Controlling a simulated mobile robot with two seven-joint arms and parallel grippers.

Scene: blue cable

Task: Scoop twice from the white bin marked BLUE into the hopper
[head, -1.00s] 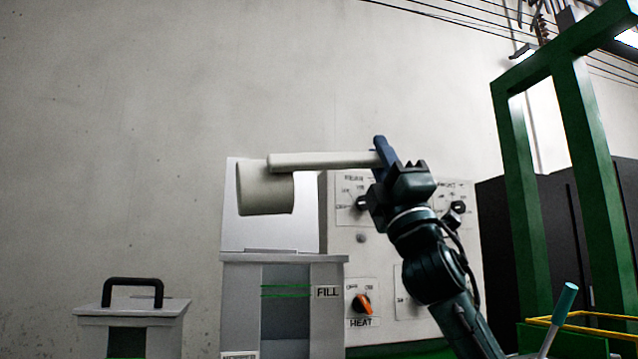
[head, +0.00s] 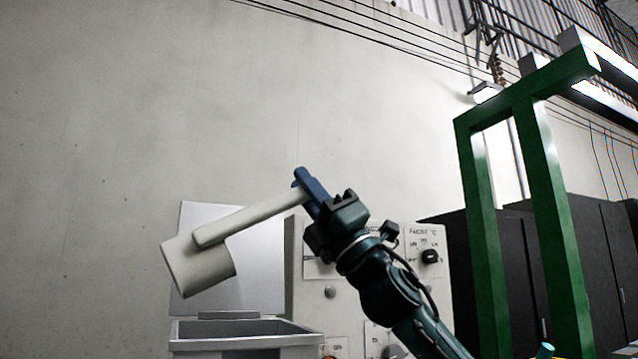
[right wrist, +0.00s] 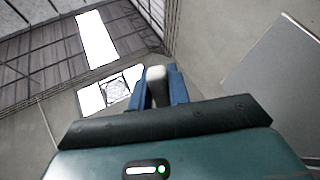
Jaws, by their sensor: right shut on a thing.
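A cream scoop (head: 200,262) with a long handle is held by my right gripper (head: 308,186). The gripper's blue fingers are shut on the end of the handle, which also shows between the fingers in the right wrist view (right wrist: 157,88). The scoop tilts down to the left, its cup above and to the left of the hopper (head: 245,335). The hopper is a grey open-topped box with a raised white lid (head: 258,270) behind it. Whether the cup holds anything cannot be seen. The white bin marked BLUE is not visible in these views. My left gripper is not in view.
A pale control panel (head: 335,300) with knobs stands behind and right of the hopper. A green frame (head: 548,190) and dark cabinets (head: 600,240) stand at the right. The wall space left of the scoop is clear.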

